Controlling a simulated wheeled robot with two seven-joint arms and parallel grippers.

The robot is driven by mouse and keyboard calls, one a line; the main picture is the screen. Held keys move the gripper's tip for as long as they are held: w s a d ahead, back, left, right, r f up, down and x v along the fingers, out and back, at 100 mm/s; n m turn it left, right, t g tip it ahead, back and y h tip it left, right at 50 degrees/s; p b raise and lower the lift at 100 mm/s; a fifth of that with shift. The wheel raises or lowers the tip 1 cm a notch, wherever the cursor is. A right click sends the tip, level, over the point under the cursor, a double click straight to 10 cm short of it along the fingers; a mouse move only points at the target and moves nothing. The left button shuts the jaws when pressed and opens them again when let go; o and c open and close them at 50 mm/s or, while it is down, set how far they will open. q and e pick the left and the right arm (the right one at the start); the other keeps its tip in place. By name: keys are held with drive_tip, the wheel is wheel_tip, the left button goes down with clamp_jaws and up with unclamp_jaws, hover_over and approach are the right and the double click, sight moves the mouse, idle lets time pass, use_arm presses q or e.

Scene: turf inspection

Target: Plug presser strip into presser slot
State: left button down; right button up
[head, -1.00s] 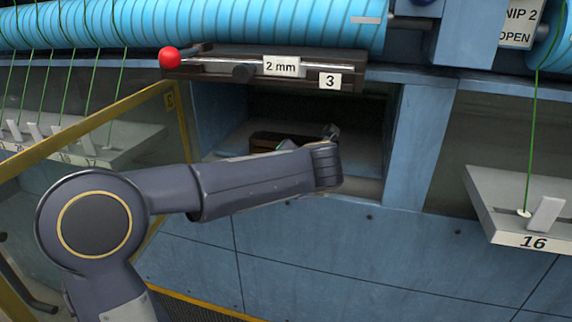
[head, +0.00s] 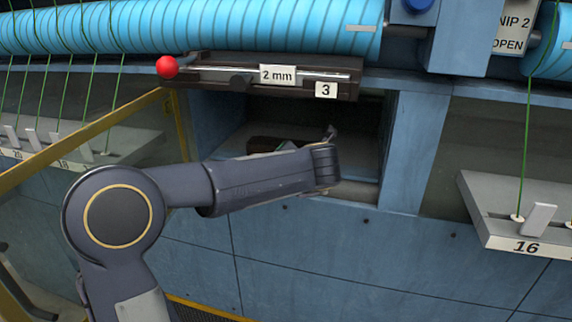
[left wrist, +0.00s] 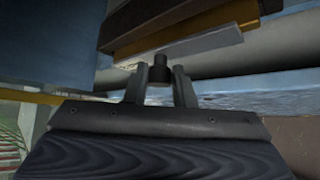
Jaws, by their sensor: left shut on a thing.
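My left gripper (left wrist: 160,80) is shut on a small dark knob (left wrist: 160,62) at the edge of a layered strip, which I take as the presser strip (left wrist: 190,47). The strip has dark, brown and orange layers and a pale grey front plate. In the head view, part of a dark brown block (head: 264,143) shows inside the blue recess (head: 368,140), behind my left forearm. The recess, perhaps the presser slot, lies below the bar. My wrist and the recess's depth hide the strip's far end, so how far it is seated cannot be told. My right gripper is out of view.
A dark bar (head: 210,72) labelled "2 mm" and "3" with a red ball (head: 166,67) crosses above the recess. A blue ribbed roller (head: 210,25) runs above. A yellow-framed panel (head: 85,132) stands left; tray 16 (head: 490,195) juts out right.

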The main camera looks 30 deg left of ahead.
use_arm(q)
drive_tip(key=shift+w+a+p, duration=0.25)
drive_tip(key=shift+w+p, duration=0.3)
drive_tip(key=shift+w, duration=0.55)
drive_tip(key=c, duration=1.1)
unclamp_jaws()
drive_tip(key=shift+c, duration=0.2)
drive_tip(key=shift+s+d, duration=0.1)
drive_tip(key=shift+s+d+r, duration=0.2)
drive_tip(key=shift+d, duration=0.05)
drive_tip(key=b+v, duration=0.1)
drive_tip(key=v, duration=0.6)
drive_tip(key=shift+b, duration=0.3)
drive_tip(key=shift+a+r, duration=0.1)
drive_tip(key=shift+r, duration=0.05)
